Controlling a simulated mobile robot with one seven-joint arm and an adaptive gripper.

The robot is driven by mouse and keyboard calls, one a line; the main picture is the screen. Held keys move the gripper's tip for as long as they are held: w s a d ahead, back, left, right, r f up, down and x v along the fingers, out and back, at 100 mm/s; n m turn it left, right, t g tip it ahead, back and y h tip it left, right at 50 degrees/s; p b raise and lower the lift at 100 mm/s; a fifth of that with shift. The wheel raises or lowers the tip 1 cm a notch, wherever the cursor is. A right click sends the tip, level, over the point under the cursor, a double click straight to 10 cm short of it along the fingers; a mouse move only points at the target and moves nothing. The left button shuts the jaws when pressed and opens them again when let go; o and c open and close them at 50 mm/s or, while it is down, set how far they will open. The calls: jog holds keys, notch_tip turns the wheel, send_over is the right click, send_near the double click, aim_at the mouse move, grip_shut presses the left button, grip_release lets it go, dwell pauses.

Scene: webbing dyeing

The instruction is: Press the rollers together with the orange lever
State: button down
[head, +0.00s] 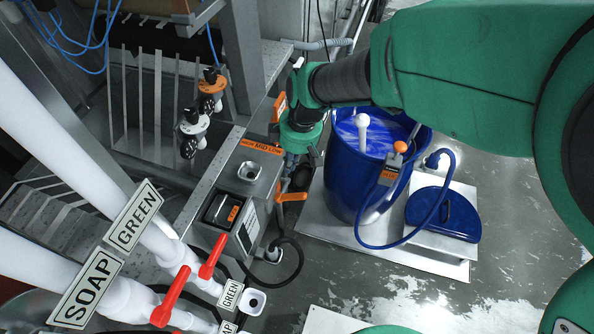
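An orange lever (291,197) sticks out from the side of the grey metal control box, below the orange HIGH MID LOW label (261,147). My green arm reaches in from the right. My gripper (289,178) hangs below the green wrist, close to the box's right side and just above the lever. Its fingers are small and dark here, so I cannot tell whether they touch the lever or are open. Another orange part (279,107) shows beside the wrist.
A blue barrel (345,185) of blue liquid stands right of the box, with a hose and a blue lid (442,214). White pipes with red valve handles (212,257) and SOAP and GREEN signs fill the lower left. Grey floor is clear at lower right.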

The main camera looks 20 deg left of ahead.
jog(key=shift+f, duration=0.1)
dwell(0.3)
send_over(290, 196)
jog(key=a, duration=0.1)
jog(key=f, duration=1)
jog(key=shift+a, duration=0.2)
jog(key=shift+d+f, duration=0.95)
jog(key=shift+f, duration=0.2)
jog(key=shift+d+f, duration=0.2)
jog(key=shift+f, duration=0.15)
